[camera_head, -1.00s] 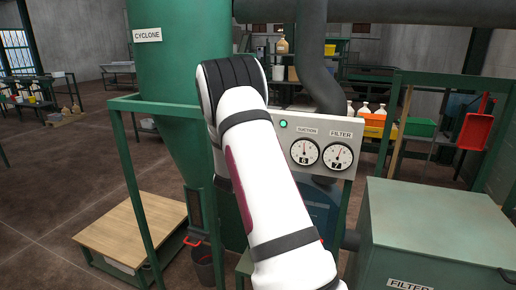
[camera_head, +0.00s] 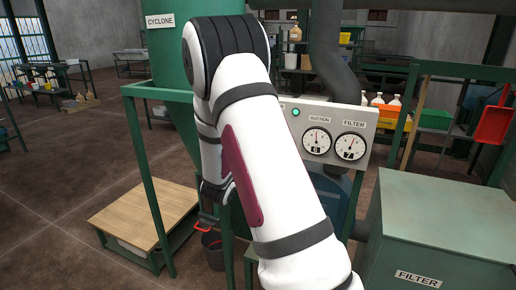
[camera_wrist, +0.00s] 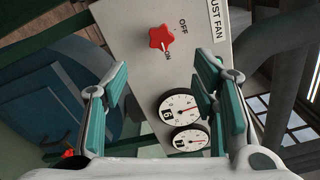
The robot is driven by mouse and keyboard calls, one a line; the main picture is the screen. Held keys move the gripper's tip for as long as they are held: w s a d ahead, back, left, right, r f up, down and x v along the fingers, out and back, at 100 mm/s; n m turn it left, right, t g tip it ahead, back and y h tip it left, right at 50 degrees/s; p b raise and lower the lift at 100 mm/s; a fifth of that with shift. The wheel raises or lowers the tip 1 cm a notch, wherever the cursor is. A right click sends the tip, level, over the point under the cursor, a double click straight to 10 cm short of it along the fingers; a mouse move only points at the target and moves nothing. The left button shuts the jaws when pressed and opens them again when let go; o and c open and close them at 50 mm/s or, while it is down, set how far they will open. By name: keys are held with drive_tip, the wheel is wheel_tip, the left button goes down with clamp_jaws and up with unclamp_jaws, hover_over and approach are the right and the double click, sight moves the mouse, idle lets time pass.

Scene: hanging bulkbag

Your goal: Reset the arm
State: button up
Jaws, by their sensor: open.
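My gripper (camera_wrist: 160,100) is open and empty in the wrist view, its two teal-padded fingers spread wide apart. Between and beyond the fingers is a grey control panel (camera_wrist: 150,75). It carries a red star-shaped knob (camera_wrist: 161,38) with OFF and ON marks, its white pointer toward ON, and two round dials (camera_wrist: 180,108). The gripper appears apart from the knob. In the head view my white arm stands in front of the panel (camera_head: 362,125) and covers its left part. The suction and filter dials (camera_head: 333,143) and a green lamp (camera_head: 296,112) show; the knob and gripper fingers are hidden.
A green cyclone (camera_head: 165,60) stands behind the arm, with a green frame (camera_head: 150,190) in front. A wooden-topped platform (camera_head: 140,215) is at left, a black bucket (camera_head: 213,250) beside it. A green filter box (camera_head: 440,220) stands at right. Open floor lies far left.

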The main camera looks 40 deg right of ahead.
idle(0.4)
drive_tip(key=w+a+r+n+t+y, duration=0.2)
drive_tip(key=w+a+r+n+y, duration=0.15)
drive_tip(key=a+n, duration=0.2)
drive_tip(key=w+a+r+n+t+y, duration=0.2)
drive_tip(key=a+r+n+t+y, duration=0.15)
drive_tip(key=a, duration=0.35)
drive_tip(key=s+a+r+n+y, duration=0.25)
drive_tip(key=a+n+y, duration=0.2)
drive_tip(key=a, duration=0.25)
drive_tip(key=s+a+r+n+y, duration=0.2)
drive_tip(key=s+a+n+y, duration=0.1)
drive_tip(key=a+n, duration=0.35)
drive_tip(key=s+a+f+n+g+y, duration=0.1)
drive_tip(key=s+a+n+g, duration=0.2)
drive_tip(key=s+n, duration=0.4)
drive_tip(key=s+a+f+n+g+y, duration=0.1)
drive_tip(key=s+a+n+g, duration=0.3)
drive_tip(key=s, duration=1.5)
drive_tip(key=a+n, duration=0.2)
drive_tip(key=n, duration=0.2)
drive_tip(key=shift+s, duration=0.4)
drive_tip(key=shift+r, duration=0.1)
